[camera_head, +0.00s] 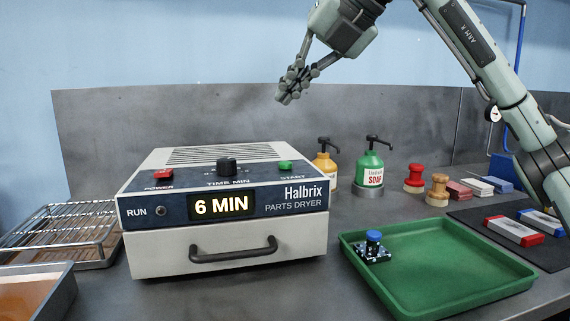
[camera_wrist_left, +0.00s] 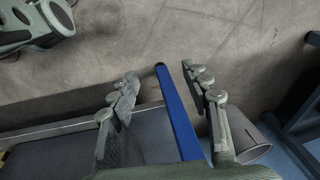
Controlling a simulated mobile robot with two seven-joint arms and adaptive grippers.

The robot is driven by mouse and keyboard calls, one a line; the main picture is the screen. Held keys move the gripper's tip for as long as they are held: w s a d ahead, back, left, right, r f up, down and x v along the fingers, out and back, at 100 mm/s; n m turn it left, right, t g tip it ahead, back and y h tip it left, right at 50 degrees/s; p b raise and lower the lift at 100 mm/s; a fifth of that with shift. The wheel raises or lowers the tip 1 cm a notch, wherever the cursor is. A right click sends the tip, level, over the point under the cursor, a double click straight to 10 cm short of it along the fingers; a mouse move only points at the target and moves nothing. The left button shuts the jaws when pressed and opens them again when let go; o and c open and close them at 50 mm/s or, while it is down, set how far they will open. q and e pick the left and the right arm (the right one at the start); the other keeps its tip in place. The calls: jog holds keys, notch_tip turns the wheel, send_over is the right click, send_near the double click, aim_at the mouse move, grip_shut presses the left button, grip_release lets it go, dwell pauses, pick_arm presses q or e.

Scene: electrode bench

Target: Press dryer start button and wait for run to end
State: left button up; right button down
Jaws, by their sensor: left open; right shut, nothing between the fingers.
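The white parts dryer (camera_head: 228,215) stands on the bench with its drawer (camera_head: 232,250) shut. Its display (camera_head: 221,205) reads "6 MIN". The RUN lamp (camera_head: 161,211) looks dark. The green START button (camera_head: 285,166) is on the top right, the red POWER switch (camera_head: 163,174) on the top left, and the black time knob (camera_head: 228,166) between them. My right gripper (camera_head: 285,98) is shut and empty, in the air above the START button and clear of it. My left gripper (camera_wrist_left: 165,88) shows only in the left wrist view, open, with its fingers apart over the floor.
A green tray (camera_head: 440,295) at right holds a small blue-topped part (camera_head: 373,245). A wire rack (camera_head: 65,225) and a metal pan (camera_head: 35,290) stand at left. A yellow pump bottle (camera_head: 325,165) and a green soap bottle (camera_head: 369,165) stand behind.

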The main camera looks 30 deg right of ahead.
aim_at(289, 163)
notch_tip(289, 163, down, 3)
jog(key=shift+r+b, duration=0.2)
jog(key=shift+b, duration=0.75)
notch_tip(289, 163, down, 5)
jog(key=b, duration=0.4)
jog(key=shift+f, duration=0.15)
pick_arm(q)
notch_tip(289, 163, up, 18)
jog(key=w+t, duration=0.1)
jog(key=w, duration=0.2)
jog(key=shift+d+n+y+b, duration=0.15)
jog(key=shift+n+y+b, duration=0.15)
jog(key=shift+b, duration=0.15)
pick_arm(e)
jog(key=shift+f, duration=0.25)
jog(key=shift+f, duration=0.1)
pick_arm(q)
jog(key=shift+f+b, duration=0.3)
pick_arm(e)
jog(key=shift+f, duration=0.35)
